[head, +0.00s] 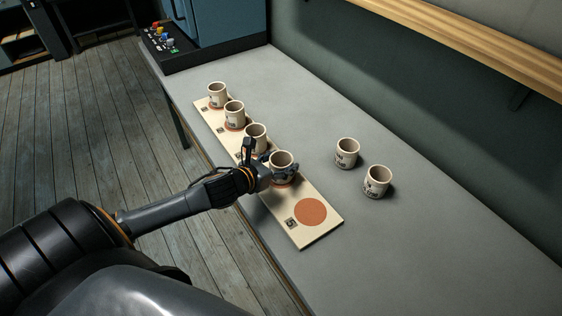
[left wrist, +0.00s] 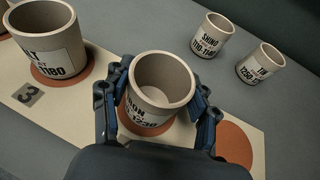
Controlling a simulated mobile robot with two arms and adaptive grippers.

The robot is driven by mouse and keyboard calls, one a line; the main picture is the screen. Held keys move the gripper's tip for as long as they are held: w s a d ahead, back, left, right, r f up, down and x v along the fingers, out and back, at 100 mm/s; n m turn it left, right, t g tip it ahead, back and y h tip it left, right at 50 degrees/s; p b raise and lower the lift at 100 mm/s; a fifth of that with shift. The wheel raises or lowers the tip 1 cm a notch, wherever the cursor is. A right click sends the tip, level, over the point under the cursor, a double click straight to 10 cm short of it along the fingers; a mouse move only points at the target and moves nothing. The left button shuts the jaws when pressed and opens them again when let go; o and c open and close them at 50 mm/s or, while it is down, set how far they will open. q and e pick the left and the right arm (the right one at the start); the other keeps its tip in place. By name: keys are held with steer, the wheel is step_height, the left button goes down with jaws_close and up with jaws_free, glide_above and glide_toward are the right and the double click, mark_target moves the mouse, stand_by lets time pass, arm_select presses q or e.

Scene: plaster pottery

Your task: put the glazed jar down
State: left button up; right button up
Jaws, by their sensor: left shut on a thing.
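My left gripper (head: 272,169) is shut on a beige glazed jar (head: 282,161), with one finger on each side of it. The jar is upright over the fourth spot of a pale board (head: 322,235); I cannot tell whether its base touches the board. In the left wrist view the held jar (left wrist: 163,84) sits between the fingers, and its label is partly legible, ending in "1230". An orange disc (left wrist: 128,122) shows partly beneath it. The spot marked 5 has a bare orange disc (head: 311,212). My right gripper is not in view.
Three similar jars stand on the board's other discs: far (head: 217,96), second (head: 234,115) and third (head: 256,138). Two labelled jars (head: 347,153) (head: 377,182) stand on the grey table to the right. The table's front right is clear. A wooden shelf (head: 480,40) runs along the wall.

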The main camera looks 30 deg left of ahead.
arm_select(q)
steer(key=o, duration=1.3)
steer(key=shift+f, duration=0.15)
steer(key=shift+c, duration=0.2)
steer(key=shift+r, duration=0.25)
steer(key=shift+s, duration=0.25)
steer(key=v, duration=1.1)
steer(key=shift+s, duration=0.2)
steer(key=shift+r, duration=0.1)
